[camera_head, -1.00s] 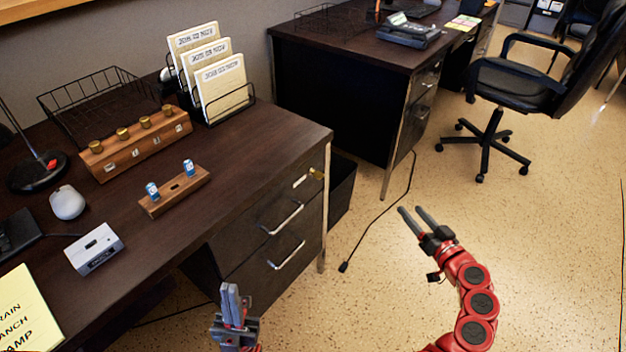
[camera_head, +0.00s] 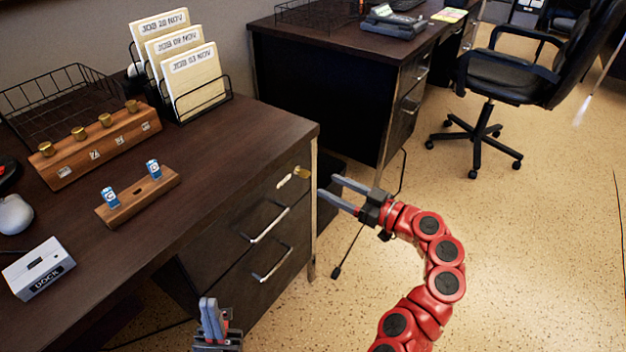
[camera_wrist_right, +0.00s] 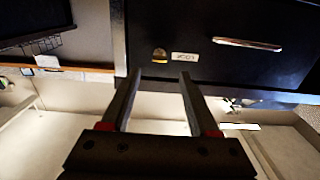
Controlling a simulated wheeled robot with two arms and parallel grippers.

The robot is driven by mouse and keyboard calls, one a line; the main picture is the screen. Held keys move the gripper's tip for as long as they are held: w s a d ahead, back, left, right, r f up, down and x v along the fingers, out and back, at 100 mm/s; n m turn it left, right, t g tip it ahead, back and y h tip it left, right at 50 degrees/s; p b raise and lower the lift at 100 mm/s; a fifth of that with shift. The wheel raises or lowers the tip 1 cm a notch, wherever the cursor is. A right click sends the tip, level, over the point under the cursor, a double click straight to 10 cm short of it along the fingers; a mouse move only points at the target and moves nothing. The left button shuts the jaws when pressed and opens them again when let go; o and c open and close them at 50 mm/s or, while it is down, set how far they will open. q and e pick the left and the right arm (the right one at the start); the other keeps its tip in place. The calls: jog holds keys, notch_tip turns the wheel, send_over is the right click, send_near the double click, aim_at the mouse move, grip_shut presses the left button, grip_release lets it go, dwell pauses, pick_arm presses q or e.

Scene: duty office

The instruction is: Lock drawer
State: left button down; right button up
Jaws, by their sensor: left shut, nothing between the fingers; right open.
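The closed top drawer (camera_head: 250,222) of the near desk has a bar handle (camera_head: 266,224), a small pale label (camera_head: 285,180) and a brass key or lock (camera_head: 301,172) near its right edge. In the right wrist view the brass lock (camera_wrist_right: 160,55), the label (camera_wrist_right: 186,57) and the handle (camera_wrist_right: 247,44) show on the dark drawer front. My right gripper (camera_head: 328,187) is open and empty, just right of the lock, apart from it. In the wrist view the lock lies beyond the gap between its fingertips (camera_wrist_right: 160,72). My left gripper (camera_head: 208,300) is shut and empty, low in front of the desk.
The desk top (camera_head: 230,140) holds a wooden block with brass knobs (camera_head: 95,145), a smaller block with blue-topped pieces (camera_head: 138,197), a file rack (camera_head: 190,80) and a grey dock (camera_head: 38,268). A chair (camera_head: 510,75) stands at right. The floor (camera_head: 540,260) right of my arm is clear.

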jog(key=x, duration=0.6)
jog(key=shift+a+b, duration=0.15)
jog(key=shift+b, duration=0.2)
jog(key=shift+w, duration=0.1)
grip_shut()
